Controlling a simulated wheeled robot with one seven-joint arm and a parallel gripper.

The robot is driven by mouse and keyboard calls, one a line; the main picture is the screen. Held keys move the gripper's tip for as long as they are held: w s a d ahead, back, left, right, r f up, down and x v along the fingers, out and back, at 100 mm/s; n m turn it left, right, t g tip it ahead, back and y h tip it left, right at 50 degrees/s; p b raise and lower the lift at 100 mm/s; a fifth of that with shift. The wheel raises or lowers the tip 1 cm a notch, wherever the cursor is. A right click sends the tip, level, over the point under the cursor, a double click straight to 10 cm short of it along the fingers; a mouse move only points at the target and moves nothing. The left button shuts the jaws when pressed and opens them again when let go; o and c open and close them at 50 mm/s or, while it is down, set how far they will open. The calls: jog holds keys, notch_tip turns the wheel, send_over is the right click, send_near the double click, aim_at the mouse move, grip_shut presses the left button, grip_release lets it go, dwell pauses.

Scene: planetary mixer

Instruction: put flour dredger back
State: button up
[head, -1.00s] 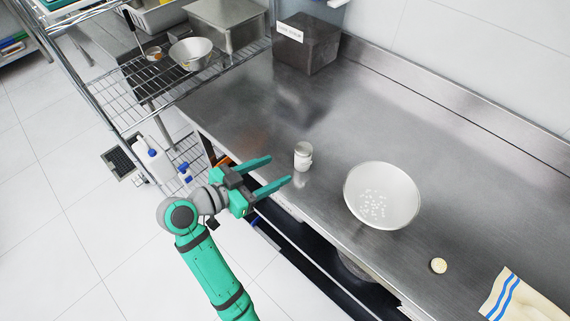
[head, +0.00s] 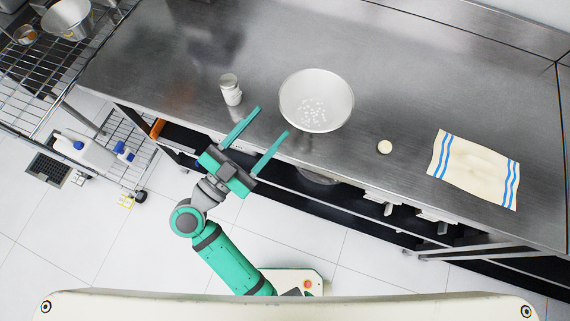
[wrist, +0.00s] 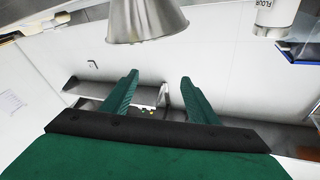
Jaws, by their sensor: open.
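The flour dredger (head: 230,90) is a small white-and-grey cylinder standing upright on the steel counter (head: 200,50), near its front edge. In the wrist view the dredger (wrist: 277,14), with "FLOUR" lettering, shows at the top right, partly cut off. My gripper (head: 270,122) is open and empty at the counter's front edge. Its fingers point toward the bowl, and the dredger is to the left of them, apart. In the wrist view nothing is between the fingertips (wrist: 158,80).
A metal bowl (head: 316,88) with small white bits stands right of the dredger, close to my fingertips. A wire rack (head: 45,75) stands at the left. The back counter is clear.

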jog(key=s+d+r+n+t+y, duration=0.25)
jog(key=s+d+n+t, duration=0.2)
jog(key=s+t, duration=0.25)
jog(key=s+f+n+g+y, duration=0.7)
jog(key=s+f+y, duration=0.4)
jog(key=f, duration=0.6)
jog(key=shift+s+d+f, duration=0.2)
jog(key=shift+s, duration=0.9)
